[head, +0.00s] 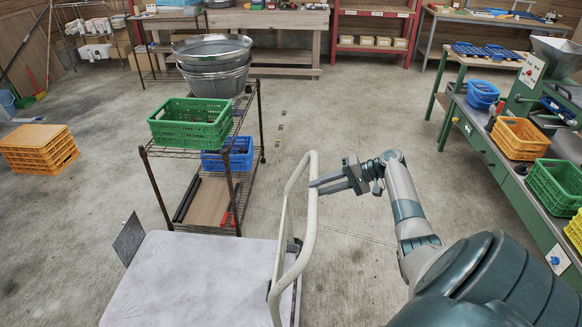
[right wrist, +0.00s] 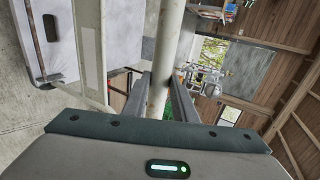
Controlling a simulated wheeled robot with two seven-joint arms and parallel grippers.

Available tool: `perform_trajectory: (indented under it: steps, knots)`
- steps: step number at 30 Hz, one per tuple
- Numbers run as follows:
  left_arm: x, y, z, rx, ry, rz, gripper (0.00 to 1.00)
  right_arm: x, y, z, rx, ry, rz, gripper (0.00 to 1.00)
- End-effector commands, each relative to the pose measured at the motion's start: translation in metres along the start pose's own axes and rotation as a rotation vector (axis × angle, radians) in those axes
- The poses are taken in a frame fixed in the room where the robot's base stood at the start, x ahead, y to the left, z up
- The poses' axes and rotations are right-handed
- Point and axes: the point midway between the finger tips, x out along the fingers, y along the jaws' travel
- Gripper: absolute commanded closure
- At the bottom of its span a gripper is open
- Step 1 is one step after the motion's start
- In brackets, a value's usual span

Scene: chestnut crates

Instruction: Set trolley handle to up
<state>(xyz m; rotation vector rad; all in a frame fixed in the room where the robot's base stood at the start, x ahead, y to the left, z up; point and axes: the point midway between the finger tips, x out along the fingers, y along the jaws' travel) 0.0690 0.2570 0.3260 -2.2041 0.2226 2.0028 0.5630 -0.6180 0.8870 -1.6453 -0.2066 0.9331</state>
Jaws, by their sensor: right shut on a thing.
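The trolley's pale tubular handle (head: 309,222) rises from the right end of its flat grey-white deck (head: 195,278) in the head view and leans a little to the right. My right gripper (head: 318,184) is at the upper right part of the handle, with its fingers around the tube. In the right wrist view the handle tube (right wrist: 165,60) runs between the two fingers (right wrist: 160,100), which are shut on it. My left gripper is not in view.
A wire rack (head: 245,165) with a green crate (head: 190,122) stands behind the trolley. Yellow crates (head: 40,150) stand on the floor at the left. A green bench (head: 500,165) with crates is at the right. Concrete floor is clear behind the handle.

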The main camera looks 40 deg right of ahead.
Motion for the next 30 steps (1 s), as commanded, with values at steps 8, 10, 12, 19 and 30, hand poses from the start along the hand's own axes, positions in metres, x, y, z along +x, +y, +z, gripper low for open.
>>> perform_trajectory:
  steps: [8,10,12,19,30]
  knots:
    - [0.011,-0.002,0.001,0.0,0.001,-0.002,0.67,-0.034,0.038,0.002,0.007,-0.001,0.014,1.0]
    - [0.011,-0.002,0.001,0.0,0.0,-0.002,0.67,-0.036,0.041,0.002,0.008,-0.003,0.014,1.0]
    - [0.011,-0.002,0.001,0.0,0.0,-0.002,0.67,-0.037,0.043,0.003,0.008,-0.004,0.015,1.0]
    - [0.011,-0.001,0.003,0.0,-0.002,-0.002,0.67,-0.035,0.044,0.005,0.011,-0.008,0.015,1.0]
    - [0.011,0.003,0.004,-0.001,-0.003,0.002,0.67,-0.036,0.041,0.003,0.008,-0.006,0.011,0.57]
